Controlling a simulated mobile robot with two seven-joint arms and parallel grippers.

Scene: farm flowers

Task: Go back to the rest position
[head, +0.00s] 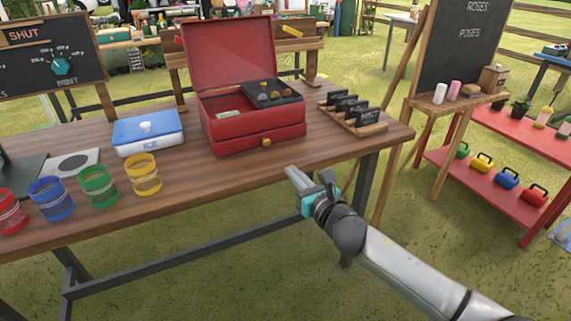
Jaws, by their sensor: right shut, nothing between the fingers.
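My right gripper (308,186) is shut and empty. It is in the middle of the head view, in front of the near edge of the wooden table (215,180). Its arm comes in from the lower right. It is apart from the things on the table. My left gripper is not in view.
On the table stand an open red cash box (253,137), a blue box (147,135), several coloured jars such as a yellow one (143,174), and a rack of black cards (352,113). A blackboard easel (466,45) and red shelves (487,178) stand at the right. Grass is free in front.

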